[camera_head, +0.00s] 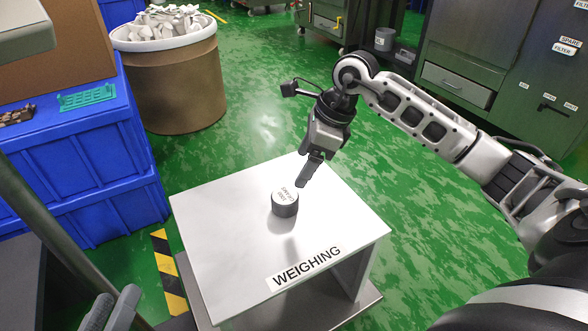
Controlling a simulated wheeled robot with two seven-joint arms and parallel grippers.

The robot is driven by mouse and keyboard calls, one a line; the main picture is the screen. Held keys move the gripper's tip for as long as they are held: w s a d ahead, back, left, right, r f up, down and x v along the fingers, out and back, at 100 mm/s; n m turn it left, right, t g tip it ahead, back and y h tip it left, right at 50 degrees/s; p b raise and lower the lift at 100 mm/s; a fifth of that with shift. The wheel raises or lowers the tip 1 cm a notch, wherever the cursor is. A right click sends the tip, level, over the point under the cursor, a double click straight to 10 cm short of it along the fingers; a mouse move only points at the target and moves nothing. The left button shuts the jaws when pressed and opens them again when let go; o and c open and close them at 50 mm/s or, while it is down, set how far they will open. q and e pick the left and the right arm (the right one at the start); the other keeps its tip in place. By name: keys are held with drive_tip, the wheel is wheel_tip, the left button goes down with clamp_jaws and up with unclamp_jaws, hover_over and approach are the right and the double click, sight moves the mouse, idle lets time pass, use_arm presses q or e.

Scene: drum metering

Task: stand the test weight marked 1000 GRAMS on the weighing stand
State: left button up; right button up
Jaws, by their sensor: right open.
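The test weight (285,208) is a short dark cylinder with a pale top, and its lettering appears upside down and seems to read 1000 GRAMS. It stands upright on the white top of the weighing stand (225,235), which has a WEIGHING label on its front edge. My right gripper (308,172) is open, just behind and to the right of the weight in the picture. Its dark finger points down toward the stand top, and no hold on the weight shows.
Blue crates (85,165) stand to the left, with a green tray (87,97) on top. A brown drum (178,90) full of pale pieces stands behind. Dark green cabinets (465,60) stand at the back right. The rest of the stand top is clear.

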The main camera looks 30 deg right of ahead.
drive_tip(key=s+a+r+m+g+y, duration=0.1)
drive_tip(key=s+a+y, duration=0.3)
drive_tip(key=a, duration=0.5)
drive_tip(key=s+a+r+y, duration=0.1)
drive_tip(key=s+a+y, duration=0.2)
drive_tip(key=a+y, duration=0.5)
drive_tip(key=s+a+r+m+t+y, duration=0.2)
drive_tip(key=a+r+m+t+y, duration=0.35)
drive_tip(key=r+m+t, duration=0.85)
drive_tip(key=s+f+m+g+h, duration=0.1)
drive_tip(key=f+m+h, duration=0.5)
drive_tip(key=m, duration=0.9)
drive_tip(key=s+f+m+h, duration=0.3)
drive_tip(key=f+m+h, duration=0.3)
drive_tip(key=m, duration=0.9)
drive_tip(key=shift+a+f+m+g, duration=0.3)
drive_tip(key=shift+a+f+g, duration=0.1)
drive_tip(key=shift+f, duration=0.35)
drive_tip(key=shift+s, duration=0.1)
